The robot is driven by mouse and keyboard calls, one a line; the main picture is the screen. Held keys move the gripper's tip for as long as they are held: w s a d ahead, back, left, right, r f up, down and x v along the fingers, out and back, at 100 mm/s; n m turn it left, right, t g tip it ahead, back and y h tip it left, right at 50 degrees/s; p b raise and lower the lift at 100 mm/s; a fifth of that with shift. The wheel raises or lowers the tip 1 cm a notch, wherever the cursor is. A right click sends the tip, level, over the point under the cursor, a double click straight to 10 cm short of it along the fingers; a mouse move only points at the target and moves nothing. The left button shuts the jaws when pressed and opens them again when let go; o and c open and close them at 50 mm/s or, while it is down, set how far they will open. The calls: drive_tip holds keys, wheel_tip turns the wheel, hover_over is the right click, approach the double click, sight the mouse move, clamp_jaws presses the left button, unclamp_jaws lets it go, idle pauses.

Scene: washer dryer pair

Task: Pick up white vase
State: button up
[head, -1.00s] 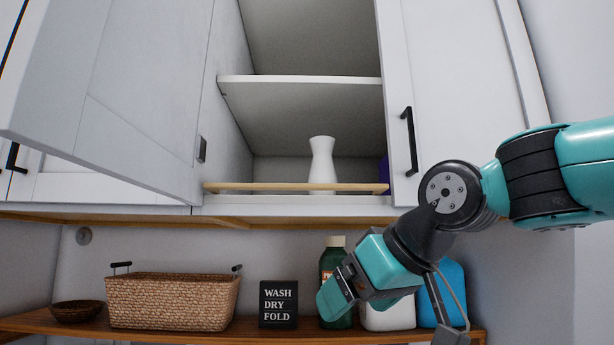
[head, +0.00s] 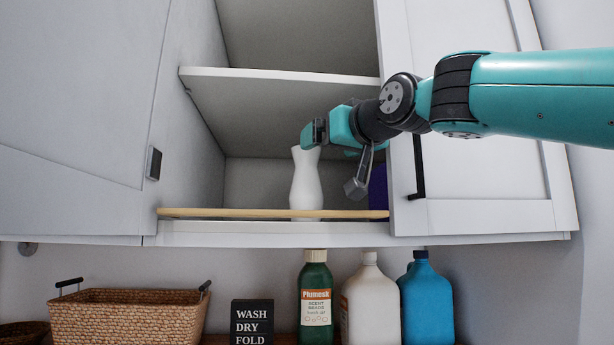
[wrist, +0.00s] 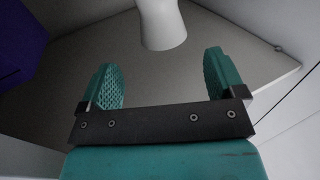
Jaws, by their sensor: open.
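The white vase (head: 307,182) stands upright inside the open wall cabinet, on its bottom shelf behind a wooden front strip. In the head view my gripper (head: 311,133) is at the height of the vase's rim and overlaps its top. In the wrist view the vase (wrist: 161,25) is at the top centre, beyond the fingertips and roughly in line with the gap between them. My gripper (wrist: 163,70) is open and empty, its two teal fingers wide apart. I see no contact with the vase.
A purple object (head: 378,187) stands right of the vase. The wooden strip (head: 260,213) runs along the shelf front. The middle shelf (head: 290,75) is above my gripper. The left cabinet door (head: 75,110) is open. Bottles and a basket (head: 130,312) stand below.

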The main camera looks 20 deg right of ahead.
sight(307, 153)
drive_tip(key=w, duration=0.1)
drive_tip(key=w+p, duration=0.1)
drive_tip(key=w, duration=0.1)
drive_tip(key=shift+w+a+r, duration=0.1)
drive_tip(key=shift+w+a, duration=0.1)
drive_tip(key=shift+a, duration=0.15)
drive_tip(key=shift+w+a+r+p, duration=0.1)
drive_tip(key=shift+w+p, duration=0.4)
drive_tip(key=shift+p, duration=0.25)
drive_tip(key=w+p, duration=0.1)
drive_tip(key=w, duration=0.1)
drive_tip(key=w+a+p, duration=0.1)
drive_tip(key=w+p, duration=0.1)
drive_tip(key=c, duration=1.4)
drive_tip(key=shift+c, duration=0.2)
